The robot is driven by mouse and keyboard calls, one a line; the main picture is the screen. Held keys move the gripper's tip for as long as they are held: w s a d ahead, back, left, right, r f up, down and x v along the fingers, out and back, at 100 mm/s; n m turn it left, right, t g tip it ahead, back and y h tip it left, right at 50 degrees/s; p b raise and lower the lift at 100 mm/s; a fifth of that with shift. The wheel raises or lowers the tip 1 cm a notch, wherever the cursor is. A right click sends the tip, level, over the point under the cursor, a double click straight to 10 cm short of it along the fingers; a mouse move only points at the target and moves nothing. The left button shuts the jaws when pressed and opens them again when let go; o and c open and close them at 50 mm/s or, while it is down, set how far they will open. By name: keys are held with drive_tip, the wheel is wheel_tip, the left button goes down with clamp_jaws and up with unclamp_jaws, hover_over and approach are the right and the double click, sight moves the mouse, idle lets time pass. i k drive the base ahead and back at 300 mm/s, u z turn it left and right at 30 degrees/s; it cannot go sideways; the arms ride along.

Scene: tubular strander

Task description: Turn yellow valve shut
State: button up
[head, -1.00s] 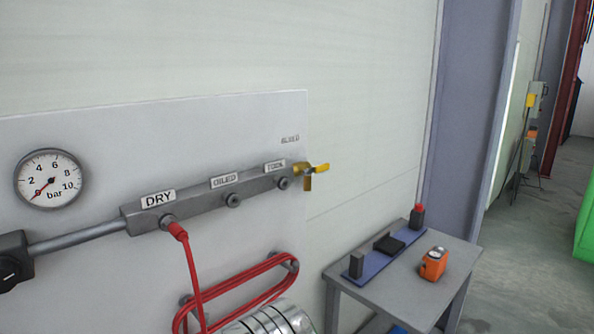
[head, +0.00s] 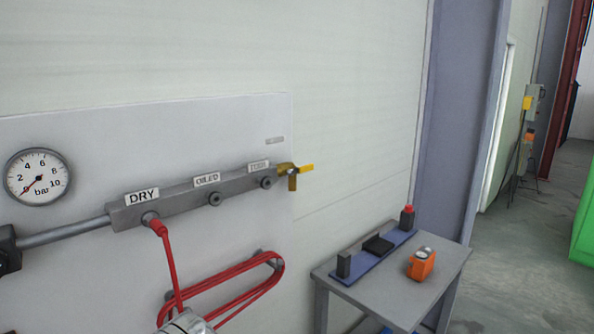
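The yellow valve (head: 293,174) sits at the right end of a grey air manifold (head: 190,196) on a pale wall panel. Its yellow handle points to the right, roughly in line with the manifold, and a short brass outlet hangs down below it. Nothing touches the valve. A silvery rounded part at the bottom edge looks like part of my arm. My gripper is not in view.
A red hose (head: 170,262) runs from the DRY port down to a coil on the panel. A pressure gauge (head: 37,178) is at the left, its needle near zero. A grey table (head: 372,295) with an orange device (head: 421,264) stands at lower right.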

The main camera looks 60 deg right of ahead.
sight(309, 167)
drive_tip(key=u, duration=0.05)
drive_tip(key=k, duration=1.1)
drive_tip(key=z, duration=0.45)
drive_tip(key=i, duration=1)
drive_tip(key=z, duration=0.05)
